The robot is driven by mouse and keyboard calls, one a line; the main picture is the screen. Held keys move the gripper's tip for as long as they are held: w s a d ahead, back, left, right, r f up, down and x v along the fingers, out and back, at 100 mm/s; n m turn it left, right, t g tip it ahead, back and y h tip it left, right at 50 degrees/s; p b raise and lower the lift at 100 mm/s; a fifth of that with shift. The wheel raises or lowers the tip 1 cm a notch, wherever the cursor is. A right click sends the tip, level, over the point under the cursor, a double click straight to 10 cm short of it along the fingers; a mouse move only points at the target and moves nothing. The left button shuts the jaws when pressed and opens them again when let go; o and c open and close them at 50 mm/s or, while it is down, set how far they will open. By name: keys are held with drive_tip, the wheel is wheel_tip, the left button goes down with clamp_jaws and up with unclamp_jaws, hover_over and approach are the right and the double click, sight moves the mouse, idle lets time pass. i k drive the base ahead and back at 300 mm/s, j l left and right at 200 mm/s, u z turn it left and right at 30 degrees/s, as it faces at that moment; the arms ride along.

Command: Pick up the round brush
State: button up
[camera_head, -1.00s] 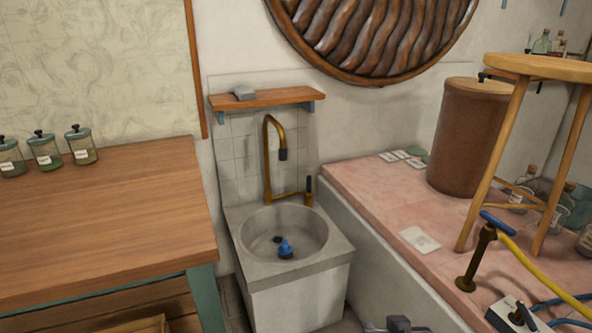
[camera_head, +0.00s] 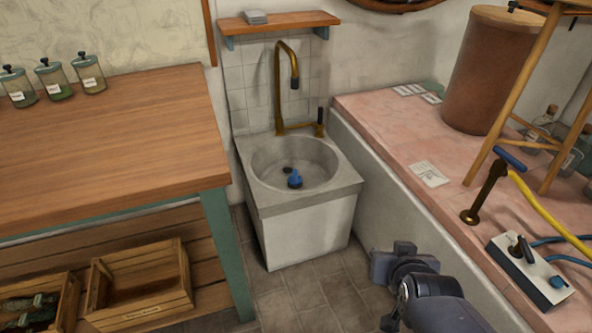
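A small blue object (camera_head: 295,179) sits in the grey stone sink (camera_head: 347,183), near the front of the basin. It has a wide base and a narrower top, and is the only brush-like thing I see; its bristles cannot be made out. A dark drain spot lies just behind it. My gripper (camera_head: 384,264) is at the lower middle right, in front of and to the right of the sink, well apart from the blue object. The gripper is seen from behind and its fingers are not clear.
A brass tap (camera_head: 279,90) arches over the back of the sink. A wooden table (camera_head: 110,150) with jars stands close on the left. A pink-topped ledge (camera_head: 390,130) runs along the right, with a stool (camera_head: 500,110) and a valve (camera_head: 487,190). Tiled floor (camera_head: 310,290) is free before the sink.

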sight(295, 180)
drive_tip(key=z, duration=3.85)
drive_tip(key=u, duration=4.2)
drive_tip(key=i+l+u, duration=0.1)
drive_tip(key=i+u, duration=0.2)
drive_tip(key=i, duration=0.55)
